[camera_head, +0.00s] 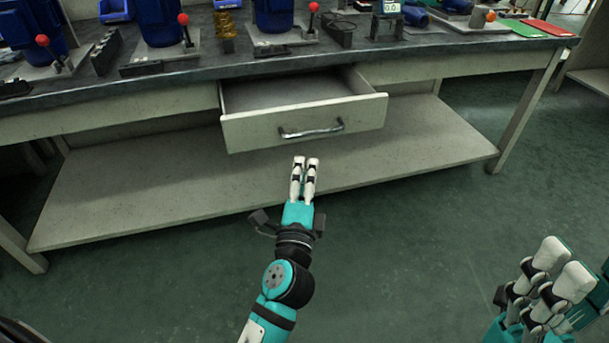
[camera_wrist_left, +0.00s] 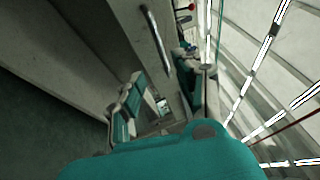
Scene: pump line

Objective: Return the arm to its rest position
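My left gripper (camera_head: 305,164) is in front of the open drawer, a little below its front panel in the head view. Its two white fingers lie close together with nothing visible between them. A gap shows between the fingertips and the metal handle (camera_head: 312,130). The drawer (camera_head: 245,134) is pulled out under the worktop, and the visible part of its inside is empty. My right gripper (camera_head: 562,268) is at the lower right, its fingers side by side and empty. In the left wrist view, the handle (camera_wrist_left: 157,40) shows above my teal wrist housing.
The grey worktop (camera_head: 400,50) holds blue pumps (camera_head: 274,14) with red-knobbed levers, a small display device (camera_head: 387,14), and green (camera_head: 524,28) and red (camera_head: 550,28) mats. A lower shelf (camera_head: 130,195) runs beneath. Open green floor (camera_head: 430,250) lies between my arms.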

